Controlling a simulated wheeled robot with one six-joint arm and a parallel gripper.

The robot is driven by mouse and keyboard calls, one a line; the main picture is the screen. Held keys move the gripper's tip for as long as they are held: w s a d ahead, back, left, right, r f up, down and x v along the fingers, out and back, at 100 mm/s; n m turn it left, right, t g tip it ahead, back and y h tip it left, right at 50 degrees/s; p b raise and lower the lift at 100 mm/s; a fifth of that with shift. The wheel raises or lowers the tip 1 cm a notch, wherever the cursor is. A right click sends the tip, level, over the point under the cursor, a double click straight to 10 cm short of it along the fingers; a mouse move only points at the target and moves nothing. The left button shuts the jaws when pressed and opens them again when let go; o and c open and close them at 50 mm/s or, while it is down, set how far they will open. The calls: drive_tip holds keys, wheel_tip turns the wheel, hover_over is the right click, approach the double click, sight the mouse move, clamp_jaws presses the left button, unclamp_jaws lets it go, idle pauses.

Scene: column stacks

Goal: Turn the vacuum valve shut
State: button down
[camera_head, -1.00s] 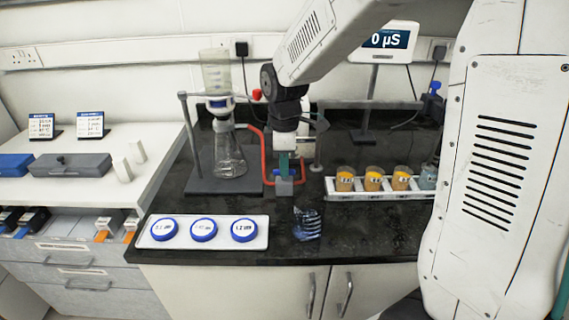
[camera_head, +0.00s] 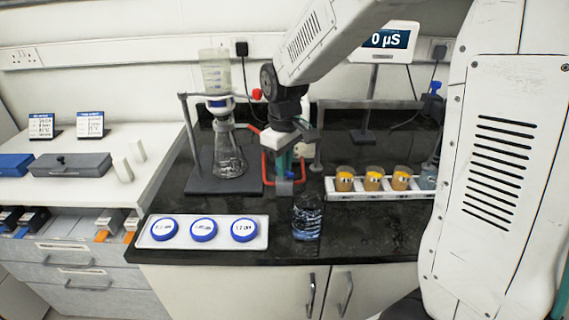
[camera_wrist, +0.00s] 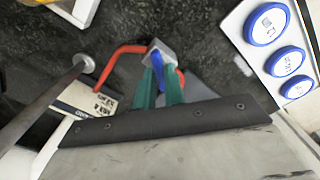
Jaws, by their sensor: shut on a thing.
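The vacuum valve is a small grey block (camera_head: 284,187) on the black bench, joined to a red tube (camera_head: 266,170). In the wrist view the valve's grey body (camera_wrist: 160,50) shows at the top centre, with its blue handle (camera_wrist: 158,68) just below it. My gripper (camera_head: 285,166) points down over the valve. In the wrist view my gripper's green fingers (camera_wrist: 159,88) stand on both sides of the blue handle and are shut on it. In the head view the handle is mostly hidden by my gripper.
A filter flask (camera_head: 229,155) on a stand is left of the valve. A rack (camera_head: 385,190) of orange-filled beakers stands to the right. A clear bottle (camera_head: 307,217) stands close in front, near the bench edge. A white tray (camera_head: 180,243) with blue-lidded dishes lies front left.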

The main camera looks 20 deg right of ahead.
drive_tip(key=m, duration=0.5)
drive_tip(key=shift+m, duration=0.3)
drive_tip(key=m, duration=0.4)
drive_tip(key=shift+m, duration=0.4)
drive_tip(key=c, duration=1.5)
unclamp_jaws()
drive_tip(key=shift+r, duration=0.1)
